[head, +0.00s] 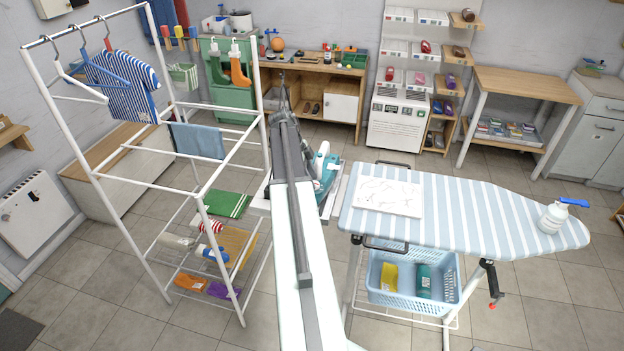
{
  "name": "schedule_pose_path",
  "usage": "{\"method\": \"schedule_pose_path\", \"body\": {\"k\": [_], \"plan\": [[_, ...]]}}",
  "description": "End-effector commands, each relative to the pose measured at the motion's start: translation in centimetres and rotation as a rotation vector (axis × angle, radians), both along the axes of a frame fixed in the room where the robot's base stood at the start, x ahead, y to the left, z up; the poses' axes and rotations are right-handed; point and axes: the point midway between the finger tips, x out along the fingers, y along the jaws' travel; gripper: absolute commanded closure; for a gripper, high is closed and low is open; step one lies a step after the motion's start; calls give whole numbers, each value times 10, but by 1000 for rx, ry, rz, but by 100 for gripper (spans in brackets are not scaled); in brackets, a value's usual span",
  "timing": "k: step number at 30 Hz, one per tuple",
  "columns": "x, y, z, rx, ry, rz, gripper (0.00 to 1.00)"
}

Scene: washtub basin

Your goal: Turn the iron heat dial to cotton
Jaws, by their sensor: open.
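A teal and white iron (327,170) stands on a grey rest at the left end of the striped ironing board (470,215). My arm hides part of the iron on its left side. The heat dial and its markings are too small or hidden to make out. My arm reaches up the middle of the view, and the small dark end of it, my gripper (283,78), shows beyond the iron in the picture. It is open, with nothing seen in it, and apart from the iron.
A white drying rack (95,180) with clothes stands close on the left. A wooden workbench (330,75) is behind. Tiled floor is free at right.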

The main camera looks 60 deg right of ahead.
Motion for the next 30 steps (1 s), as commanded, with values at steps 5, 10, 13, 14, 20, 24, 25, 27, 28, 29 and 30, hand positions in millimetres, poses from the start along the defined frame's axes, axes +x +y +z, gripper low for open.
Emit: {"method": "schedule_pose_path", "body": {"k": [5,10,13,14,20,24,25,27,28,29,30], "plan": [[10,4,38,0,0,1,60],[21,9,63,1,0,0,60],[23,11,66,1,0,0,60],[23,11,66,0,0,-1,60],[23,11,63,0,0,-1,60],[23,11,63,0,0,-1,60],[23,11,63,0,0,-1,60],[25,12,63,1,0,2,60],[28,15,62,1,0,7,60],[34,19,61,1,0,18,60],[46,28,60,2,0,40,60]]}}
